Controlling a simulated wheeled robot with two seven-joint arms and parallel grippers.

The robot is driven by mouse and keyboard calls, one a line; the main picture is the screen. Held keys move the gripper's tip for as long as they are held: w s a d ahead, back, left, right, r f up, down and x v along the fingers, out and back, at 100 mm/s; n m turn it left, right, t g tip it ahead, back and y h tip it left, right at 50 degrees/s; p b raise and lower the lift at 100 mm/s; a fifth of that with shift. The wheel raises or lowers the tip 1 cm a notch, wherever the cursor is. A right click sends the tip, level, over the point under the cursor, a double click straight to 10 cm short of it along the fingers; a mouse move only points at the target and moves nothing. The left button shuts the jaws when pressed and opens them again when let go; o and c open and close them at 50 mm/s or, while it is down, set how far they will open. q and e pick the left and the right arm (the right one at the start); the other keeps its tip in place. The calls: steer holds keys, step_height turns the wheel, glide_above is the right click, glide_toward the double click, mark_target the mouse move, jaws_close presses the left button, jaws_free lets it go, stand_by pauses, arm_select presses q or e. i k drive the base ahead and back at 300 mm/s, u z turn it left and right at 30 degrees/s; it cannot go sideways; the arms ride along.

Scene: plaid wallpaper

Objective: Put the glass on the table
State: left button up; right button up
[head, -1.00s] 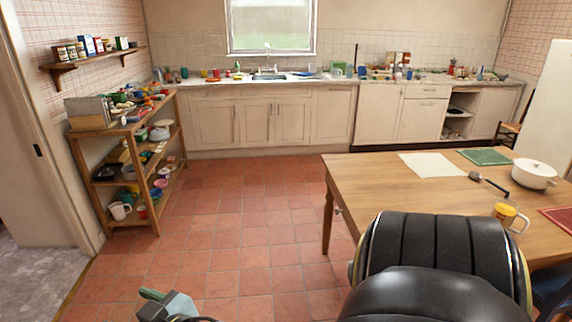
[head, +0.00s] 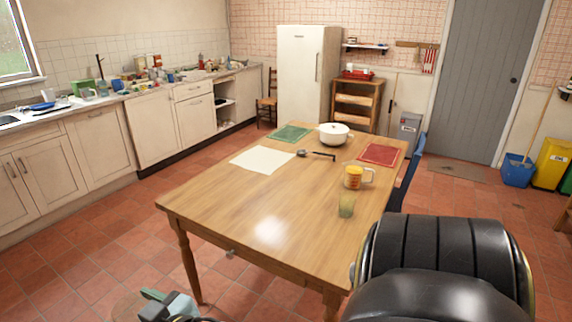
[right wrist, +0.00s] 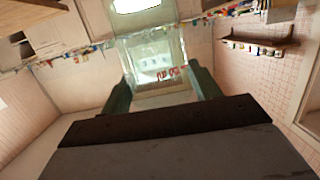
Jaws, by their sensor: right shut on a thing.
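My right gripper (right wrist: 160,76) is shut on a clear, faintly green glass (right wrist: 152,58), which shows between its two dark green fingers in the right wrist view. The wooden table (head: 240,205) stands in front of me.
The table holds a yellow-and-red mug (head: 353,178), a white pot (head: 334,134), a dark ladle (head: 318,154), and cream (head: 262,160), green (head: 290,133) and red (head: 380,154) mats. A blue chair (head: 412,170) stands at its right. The table's near left part is bare.

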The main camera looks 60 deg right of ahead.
mark_target(331, 245)
steer(key=z, duration=0.9)
steer(key=i, duration=0.85)
steer(key=z, duration=1.25)
steer(key=i, duration=0.45)
steer(key=z, duration=0.45)
